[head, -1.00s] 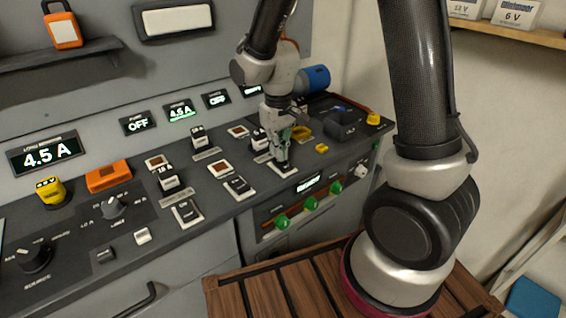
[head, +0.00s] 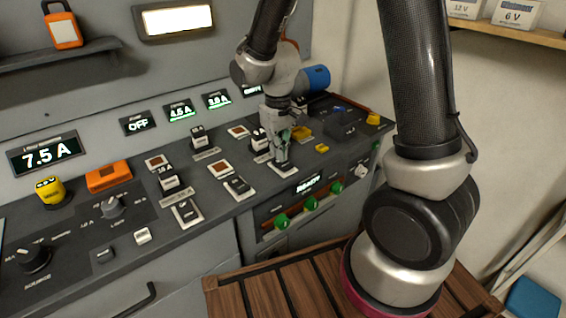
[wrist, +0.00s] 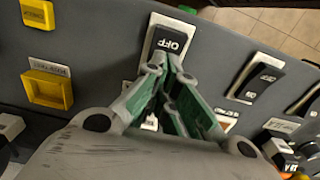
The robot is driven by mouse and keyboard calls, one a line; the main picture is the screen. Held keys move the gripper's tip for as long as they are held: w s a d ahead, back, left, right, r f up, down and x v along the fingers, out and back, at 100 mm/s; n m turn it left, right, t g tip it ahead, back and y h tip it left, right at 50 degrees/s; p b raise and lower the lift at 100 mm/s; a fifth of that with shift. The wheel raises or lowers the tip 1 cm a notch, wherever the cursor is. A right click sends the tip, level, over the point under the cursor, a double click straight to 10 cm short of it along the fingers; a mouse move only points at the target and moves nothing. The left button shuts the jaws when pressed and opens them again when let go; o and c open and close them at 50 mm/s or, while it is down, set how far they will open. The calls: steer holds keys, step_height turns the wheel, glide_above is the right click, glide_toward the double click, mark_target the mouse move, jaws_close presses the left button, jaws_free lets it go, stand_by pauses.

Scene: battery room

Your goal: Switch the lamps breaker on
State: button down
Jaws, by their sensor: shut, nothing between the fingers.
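The lamps breaker appears to be the rocker switch (head: 284,172) at the right end of the row of rockers on the console. In the wrist view its black rocker (wrist: 171,39) shows the word OFF on its uncovered end. My gripper (head: 281,163) is shut and empty, with its fingertips (wrist: 165,64) at the rocker, over its other end, which they hide. I cannot tell whether they touch it.
Other rockers (head: 238,186) stand to the left of my gripper. Yellow parts (head: 302,132) and a yellow square frame (wrist: 47,89) lie close to it. Green knobs (head: 310,203) are on the front face. The large display (head: 44,156) reads 7.5 A.

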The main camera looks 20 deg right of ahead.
mark_target(286, 164)
steer(key=shift+r, duration=3.05)
steer(key=s, duration=0.1)
steer(key=s+d+g, duration=0.1)
steer(key=shift+s+f, duration=0.25)
steer(key=shift+s, duration=0.1)
steer(key=s+d+r+m+t, duration=0.3)
steer(key=s+d+r+t, duration=0.2)
steer(key=s+d+r, duration=0.8)
steer(key=s+r, duration=0.2)
steer(key=s, duration=0.1)
steer(key=shift+s+d+m, duration=0.15)
steer(key=shift+d+m, duration=0.15)
steer(key=shift+d, duration=0.1)
